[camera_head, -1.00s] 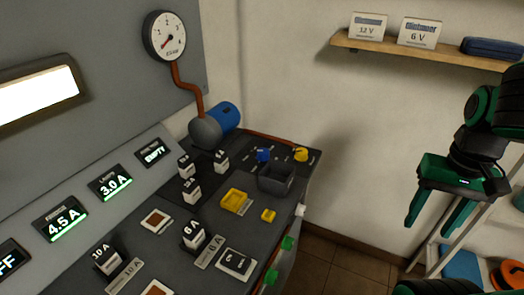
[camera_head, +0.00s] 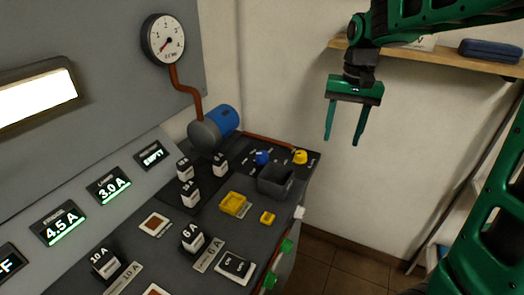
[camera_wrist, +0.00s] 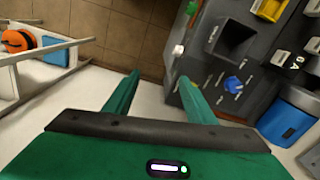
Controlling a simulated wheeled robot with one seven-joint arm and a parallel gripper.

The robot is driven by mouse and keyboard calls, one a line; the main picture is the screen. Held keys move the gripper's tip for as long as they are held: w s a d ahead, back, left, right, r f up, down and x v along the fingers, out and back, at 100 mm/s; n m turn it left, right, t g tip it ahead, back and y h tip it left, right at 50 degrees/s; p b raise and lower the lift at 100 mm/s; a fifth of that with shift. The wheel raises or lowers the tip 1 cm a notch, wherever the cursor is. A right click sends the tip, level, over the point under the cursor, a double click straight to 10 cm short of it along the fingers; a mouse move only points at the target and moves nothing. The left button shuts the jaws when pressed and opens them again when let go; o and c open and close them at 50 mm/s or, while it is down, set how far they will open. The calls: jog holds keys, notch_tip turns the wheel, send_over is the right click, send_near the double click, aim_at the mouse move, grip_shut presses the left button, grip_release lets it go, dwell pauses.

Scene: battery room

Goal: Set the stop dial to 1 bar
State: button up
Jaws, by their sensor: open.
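Two small dials sit at the far right end of the console, a blue dial (camera_head: 262,157) and a yellow dial (camera_head: 300,156). Small marks lie around them, too small to read, so I cannot tell which is the stop dial. The blue dial (camera_wrist: 233,84) also shows in the wrist view; the yellow one is mostly hidden by a finger there. My green gripper (camera_head: 342,142) is open and empty, above and right of the dials, fingers pointing down.
A dark open bin (camera_head: 275,181) stands just in front of the dials. A blue cylinder (camera_head: 223,119) with a red pipe (camera_head: 190,92) lies behind them. A wooden shelf (camera_head: 460,55) is near my arm. The air above the dials is clear.

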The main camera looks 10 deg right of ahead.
jog(key=w+a+f+n, duration=0.1)
jog(key=w+a, duration=0.9)
jog(key=a, duration=0.1)
send_near(262, 153)
jog(key=shift+n, duration=0.3)
notch_tip(262, 153, down, 9)
jog(key=shift+w+r, duration=0.2)
jog(key=c, duration=1)
